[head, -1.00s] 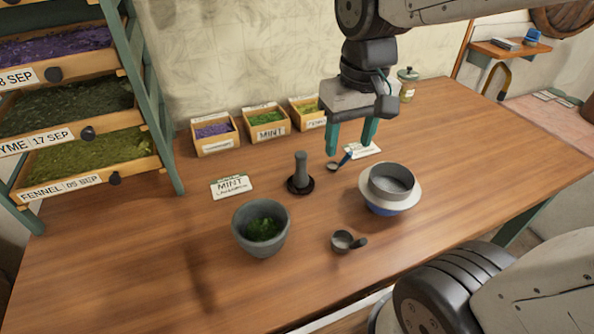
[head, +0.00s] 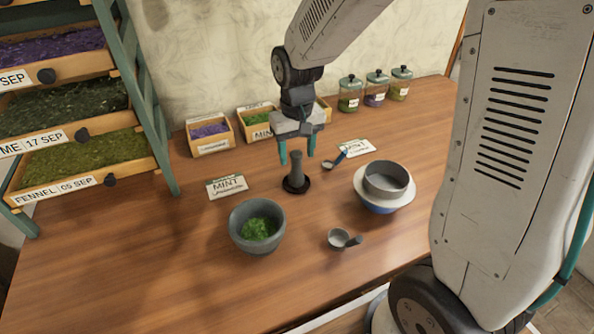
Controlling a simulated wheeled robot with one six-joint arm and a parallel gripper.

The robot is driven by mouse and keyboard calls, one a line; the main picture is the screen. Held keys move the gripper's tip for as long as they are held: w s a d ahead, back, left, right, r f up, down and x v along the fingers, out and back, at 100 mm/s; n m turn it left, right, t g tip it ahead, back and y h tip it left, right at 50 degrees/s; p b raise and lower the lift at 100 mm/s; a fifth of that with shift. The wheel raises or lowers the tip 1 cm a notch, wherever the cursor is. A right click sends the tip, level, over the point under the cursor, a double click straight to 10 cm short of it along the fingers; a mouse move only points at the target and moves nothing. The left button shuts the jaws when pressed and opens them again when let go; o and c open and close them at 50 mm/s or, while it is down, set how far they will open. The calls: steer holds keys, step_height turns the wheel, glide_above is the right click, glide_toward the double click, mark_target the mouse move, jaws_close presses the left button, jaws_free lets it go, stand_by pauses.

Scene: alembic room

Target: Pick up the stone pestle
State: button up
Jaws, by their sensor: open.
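The stone pestle (head: 296,168) is dark grey and stands upright on a small round dark base (head: 296,186) in the middle of the table. My gripper (head: 297,158) is open and points down, with its two green fingers near the top of the pestle. In this view the fingertips lie on either side of the pestle's upper end or just behind it; I cannot tell the exact depth. Nothing is held. A grey stone mortar (head: 257,226) with green leaves inside stands in front and to the left of the pestle.
A sieve on a bowl (head: 384,188) and a small scoop (head: 341,239) stand to the right. A spoon (head: 336,160) and a card lie near my gripper. A mint card (head: 227,187) lies left. Herb boxes (head: 210,136) and jars (head: 376,89) line the back. The front left table is clear.

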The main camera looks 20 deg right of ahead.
mark_target(296, 163)
step_height(296, 163, down, 4)
steer(key=shift+a+r, duration=0.1)
jaws_close()
